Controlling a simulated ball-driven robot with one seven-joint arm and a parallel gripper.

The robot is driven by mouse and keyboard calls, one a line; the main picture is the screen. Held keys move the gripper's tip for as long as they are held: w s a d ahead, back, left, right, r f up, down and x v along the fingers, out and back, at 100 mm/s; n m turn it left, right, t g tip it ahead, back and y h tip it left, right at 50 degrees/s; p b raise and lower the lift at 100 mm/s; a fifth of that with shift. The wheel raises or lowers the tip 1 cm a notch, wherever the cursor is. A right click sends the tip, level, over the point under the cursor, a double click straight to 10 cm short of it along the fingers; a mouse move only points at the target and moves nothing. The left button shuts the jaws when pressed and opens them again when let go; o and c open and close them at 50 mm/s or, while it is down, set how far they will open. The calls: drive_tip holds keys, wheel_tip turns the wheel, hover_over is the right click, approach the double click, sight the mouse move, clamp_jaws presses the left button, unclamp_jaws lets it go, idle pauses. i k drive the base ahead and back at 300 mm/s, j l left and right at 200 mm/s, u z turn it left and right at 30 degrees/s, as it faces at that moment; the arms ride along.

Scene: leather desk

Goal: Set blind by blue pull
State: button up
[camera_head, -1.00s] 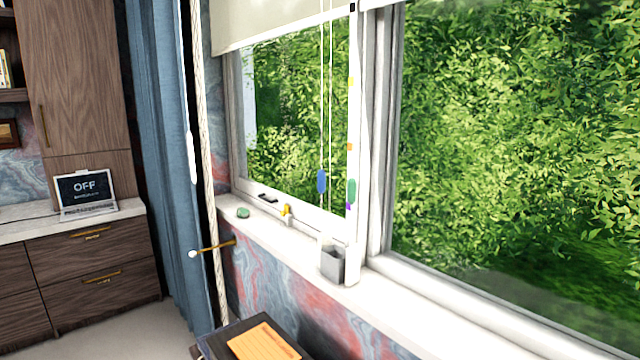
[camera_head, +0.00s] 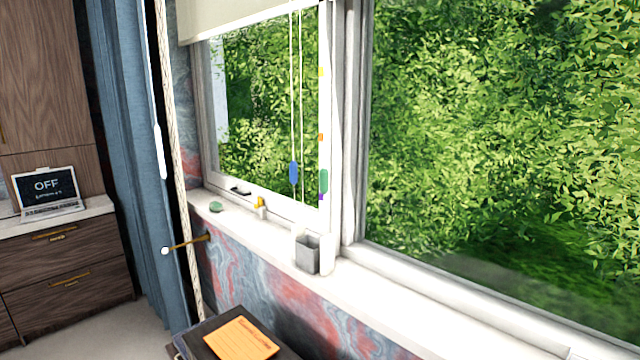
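The blue pull (camera_head: 293,172) hangs on a thin white cord in front of the left window pane, a little above the sill. Small coloured marks, yellow (camera_head: 320,72), orange (camera_head: 320,137) and purple, run down the post beside the cords. My gripper is not in view.
A blue curtain (camera_head: 140,170) and thick rope (camera_head: 178,150) hang left. An orange notepad (camera_head: 241,339) lies below the sill.

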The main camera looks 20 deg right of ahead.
sight(293, 166)
drive_tip(key=i+j+z, duration=0.1)
drive_tip(key=j+z, duration=0.15)
drive_tip(key=z, duration=0.2)
drive_tip(key=i+j+z, duration=0.1)
drive_tip(key=j+z, duration=0.15)
drive_tip(key=z, duration=0.2)
drive_tip(key=i+j+z, duration=0.1)
drive_tip(key=j+z, duration=0.35)
drive_tip(key=j, duration=1.65)
